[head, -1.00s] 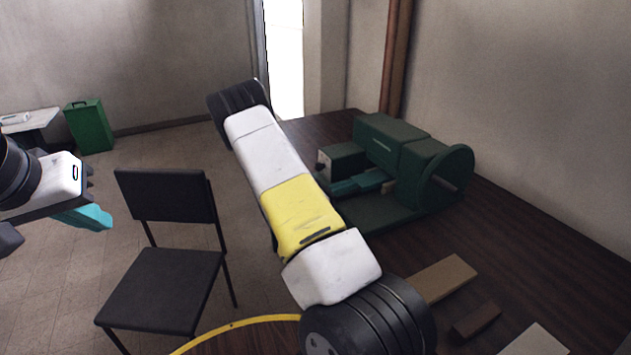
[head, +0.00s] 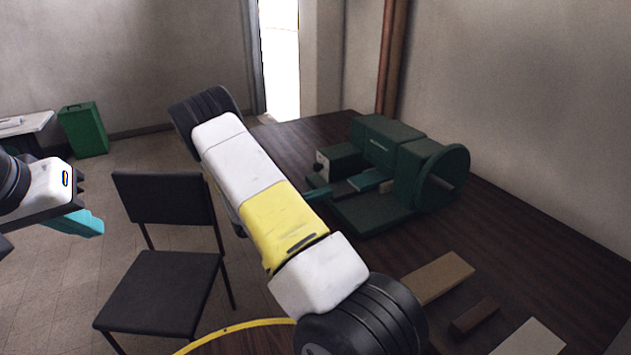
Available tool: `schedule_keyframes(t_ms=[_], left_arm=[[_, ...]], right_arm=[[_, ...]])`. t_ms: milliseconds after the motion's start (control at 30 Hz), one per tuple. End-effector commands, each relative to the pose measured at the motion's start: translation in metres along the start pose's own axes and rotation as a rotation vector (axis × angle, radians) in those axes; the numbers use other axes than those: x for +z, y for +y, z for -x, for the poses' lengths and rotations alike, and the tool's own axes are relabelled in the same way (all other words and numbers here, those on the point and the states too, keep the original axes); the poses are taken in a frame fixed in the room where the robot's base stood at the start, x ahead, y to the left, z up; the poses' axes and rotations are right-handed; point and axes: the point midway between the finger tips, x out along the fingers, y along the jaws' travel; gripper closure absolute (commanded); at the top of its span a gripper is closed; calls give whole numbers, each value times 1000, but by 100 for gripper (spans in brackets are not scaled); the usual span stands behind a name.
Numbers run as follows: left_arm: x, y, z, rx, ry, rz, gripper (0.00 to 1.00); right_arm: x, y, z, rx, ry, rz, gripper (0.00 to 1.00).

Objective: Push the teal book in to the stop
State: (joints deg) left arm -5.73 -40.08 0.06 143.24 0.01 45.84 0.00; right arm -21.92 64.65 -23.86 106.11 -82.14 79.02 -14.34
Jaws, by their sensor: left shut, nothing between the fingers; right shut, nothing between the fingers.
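The teal book (head: 369,180) lies flat in the channel of a dark green machine (head: 378,139) on the brown table, right of centre. Only a small part of it shows, between the machine's blocks; I cannot tell whether it touches the stop. My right gripper (head: 319,192) is mostly hidden behind my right arm. Its teal fingertip shows just left of the machine, apart from the book, with a dark gap between them. My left gripper (head: 82,223), with teal fingers, is shut and empty at the left edge, over the floor.
A green handwheel (head: 445,179) is on the machine's right. Flat blocks, one tan (head: 438,278) and one dark brown (head: 474,315), lie on the table (head: 540,262) in front. A black chair (head: 162,285) stands on the left. A green box (head: 84,130) stands by the back wall.

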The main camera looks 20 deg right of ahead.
Motion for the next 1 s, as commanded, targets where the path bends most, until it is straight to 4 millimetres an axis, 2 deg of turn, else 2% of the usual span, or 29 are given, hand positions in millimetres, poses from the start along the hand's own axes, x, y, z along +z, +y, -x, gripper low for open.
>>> schedule_keyframes(t_ms=[33,100,300,667,867,1000], left_arm=[[0,0,0,0,0,1,100],[0,0,0,0,0,1,100],[0,0,0,0,0,1,100],[0,0,0,0,0,1,100],[0,0,0,0,0,1,100],[0,0,0,0,0,1,100]], right_arm=[[0,2,14,6,1,0,100],[0,1,26,5,0,0,100],[0,1,49,4,0,0,100],[0,1,53,3,1,0,98],[8,-6,51,-33,41,-33,59],[23,-25,48,-127,148,-116,31]])
